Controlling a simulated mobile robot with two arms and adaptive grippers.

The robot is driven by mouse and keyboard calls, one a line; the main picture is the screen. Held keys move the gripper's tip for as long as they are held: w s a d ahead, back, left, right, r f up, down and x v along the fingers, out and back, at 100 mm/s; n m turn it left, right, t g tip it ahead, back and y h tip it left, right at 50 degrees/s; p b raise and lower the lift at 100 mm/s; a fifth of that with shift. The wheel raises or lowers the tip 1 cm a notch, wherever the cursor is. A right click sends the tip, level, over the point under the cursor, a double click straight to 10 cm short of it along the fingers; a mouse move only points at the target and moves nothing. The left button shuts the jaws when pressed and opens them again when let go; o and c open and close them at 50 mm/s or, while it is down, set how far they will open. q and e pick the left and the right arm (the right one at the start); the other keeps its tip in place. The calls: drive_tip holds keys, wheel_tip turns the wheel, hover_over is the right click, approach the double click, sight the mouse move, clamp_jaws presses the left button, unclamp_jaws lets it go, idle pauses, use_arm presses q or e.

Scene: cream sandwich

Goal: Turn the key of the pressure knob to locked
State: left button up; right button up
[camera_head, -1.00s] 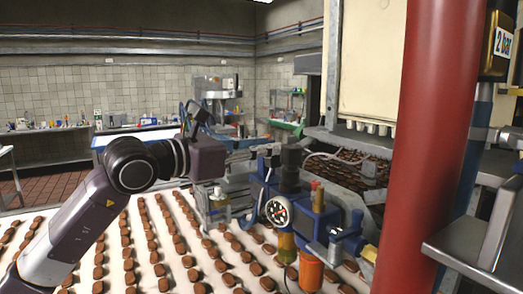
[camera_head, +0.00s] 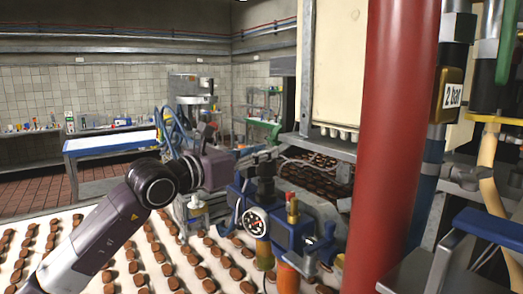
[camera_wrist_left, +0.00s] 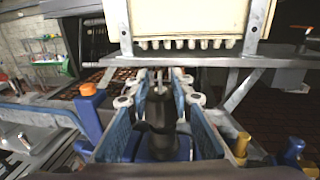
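The black pressure knob (camera_head: 265,167) stands upright on the blue valve unit, above a round white-faced gauge (camera_head: 255,221). In the left wrist view the black knob (camera_wrist_left: 161,125) is between the two blue fingers of my left gripper (camera_wrist_left: 160,98). The fingers are apart, with a gap visible on each side of the knob; contact cannot be told. In the head view my left gripper (camera_head: 256,155) reaches in from the left at the height of the knob's top. A key or its locked mark cannot be made out. My right gripper is not in view.
A red-and-brass fitting (camera_head: 293,207) is right of the knob, with an orange cylinder (camera_head: 288,278) below. A red pillar (camera_head: 388,140) and a "2 bar" sign (camera_head: 453,94) stand to the right. Rows of brown biscuits (camera_head: 162,262) cover the white conveyor below my arm.

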use_arm(q)
clamp_jaws()
drive_tip(key=shift+f+m+g+h, duration=0.2)
drive_tip(key=shift+m+g+h, duration=0.1)
drive_tip(key=shift+m+g, duration=0.15)
drive_tip(key=shift+r+m+g+h, duration=0.1)
drive_tip(key=shift+m+g+h, duration=0.25)
drive_tip(key=shift+g+h, duration=0.2)
unclamp_jaws()
drive_tip(key=shift+r, duration=0.1)
drive_tip(key=v, duration=1.2)
